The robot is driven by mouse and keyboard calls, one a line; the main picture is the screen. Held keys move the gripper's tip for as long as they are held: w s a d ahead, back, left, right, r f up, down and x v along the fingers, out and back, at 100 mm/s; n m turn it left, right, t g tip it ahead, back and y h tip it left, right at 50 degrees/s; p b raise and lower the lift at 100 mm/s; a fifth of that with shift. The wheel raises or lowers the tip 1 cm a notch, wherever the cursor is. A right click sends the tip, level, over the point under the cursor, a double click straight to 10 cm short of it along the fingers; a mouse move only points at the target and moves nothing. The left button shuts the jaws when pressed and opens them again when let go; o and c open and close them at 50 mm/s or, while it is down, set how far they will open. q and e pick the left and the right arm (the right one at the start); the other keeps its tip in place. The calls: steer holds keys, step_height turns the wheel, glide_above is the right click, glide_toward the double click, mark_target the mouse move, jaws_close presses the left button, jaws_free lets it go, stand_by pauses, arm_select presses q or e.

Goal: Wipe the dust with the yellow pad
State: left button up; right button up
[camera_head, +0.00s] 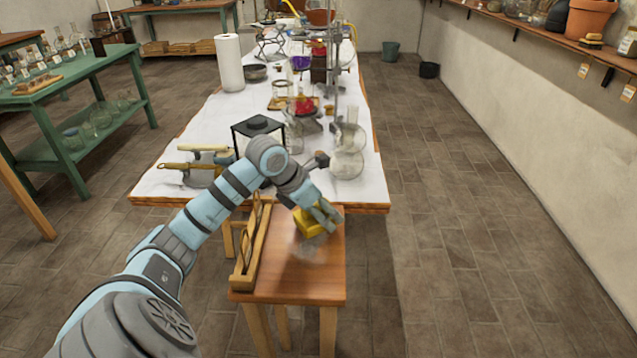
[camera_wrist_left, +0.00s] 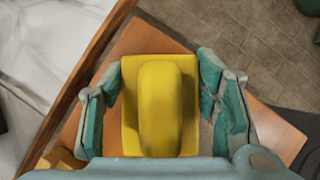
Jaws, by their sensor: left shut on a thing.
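My left gripper (camera_head: 321,215) is shut on the yellow pad (camera_head: 308,224), over the small wooden table (camera_head: 287,282). In the left wrist view the pad (camera_wrist_left: 160,105) sits between the two fingers of the gripper (camera_wrist_left: 163,105). A greyish patch of dust (camera_head: 308,248) lies on the table top just in front of the pad. I cannot tell whether the pad touches the table. My right gripper is not in view.
A wooden rack (camera_head: 252,247) stands along the small table's left edge. Behind it is the long white-topped table (camera_head: 190,140) with glassware, a black-framed lantern (camera_head: 258,125) and a paper roll (camera_head: 230,63). The floor to the right is clear.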

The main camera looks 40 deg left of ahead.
arm_select(q)
step_height(320, 180, up, 4)
steer(key=shift+s+r+p, duration=0.1)
steer(key=shift+r+p, duration=0.05)
steer(key=shift+p, duration=1)
step_height(320, 180, up, 2)
steer(key=shift+r+p, duration=0.1)
steer(key=shift+p, duration=0.7)
steer(key=shift+r, duration=0.3)
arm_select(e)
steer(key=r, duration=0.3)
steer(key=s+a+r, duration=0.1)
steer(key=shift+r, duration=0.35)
